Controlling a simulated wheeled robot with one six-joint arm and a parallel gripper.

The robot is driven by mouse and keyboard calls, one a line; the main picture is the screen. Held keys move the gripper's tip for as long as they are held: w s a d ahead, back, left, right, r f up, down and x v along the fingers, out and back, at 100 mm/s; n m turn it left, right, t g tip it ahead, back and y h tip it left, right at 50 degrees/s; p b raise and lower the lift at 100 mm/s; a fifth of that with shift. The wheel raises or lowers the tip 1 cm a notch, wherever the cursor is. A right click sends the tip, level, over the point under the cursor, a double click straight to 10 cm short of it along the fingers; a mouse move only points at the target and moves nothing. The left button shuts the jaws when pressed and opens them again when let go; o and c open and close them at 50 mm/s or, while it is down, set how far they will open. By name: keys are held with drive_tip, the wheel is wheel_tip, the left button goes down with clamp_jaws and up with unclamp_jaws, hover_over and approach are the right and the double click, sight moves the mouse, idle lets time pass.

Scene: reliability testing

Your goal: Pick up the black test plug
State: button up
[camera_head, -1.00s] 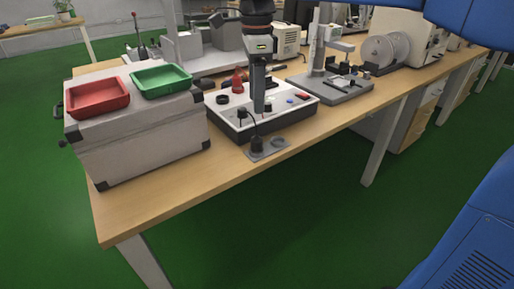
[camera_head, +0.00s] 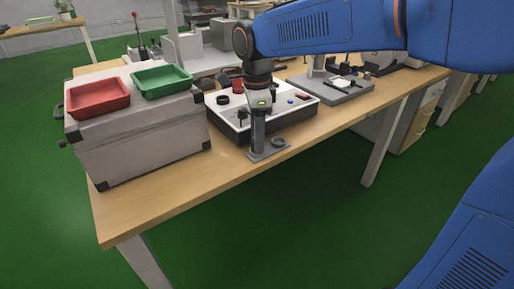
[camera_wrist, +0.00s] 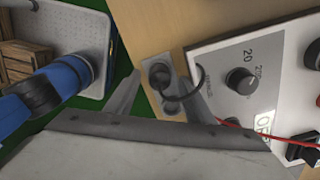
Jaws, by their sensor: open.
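The black test plug (camera_wrist: 171,106) shows only in part in the wrist view, dark between the two fingers of my gripper (camera_wrist: 161,80). A thin black cable loops near it. It stands at the small grey plate (camera_head: 269,155) on the table's front edge, which also bears a dark ring (camera_head: 278,142); the ring shows in the wrist view (camera_wrist: 159,72) too. In the head view my gripper (camera_head: 258,150) points down over the plate and hides the plug. My gripper is open, its fingers apart; I cannot tell whether either touches the plug.
A white-topped control box (camera_head: 292,112) with knobs stands right behind the plate. A grey case (camera_head: 140,140) with a red tray (camera_head: 98,97) and a green tray (camera_head: 161,80) stands to the left. The tabletop (camera_head: 190,185) in front is bare.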

drive_tip(key=shift+f, duration=0.2)
drive_tip(key=c, duration=1.2)
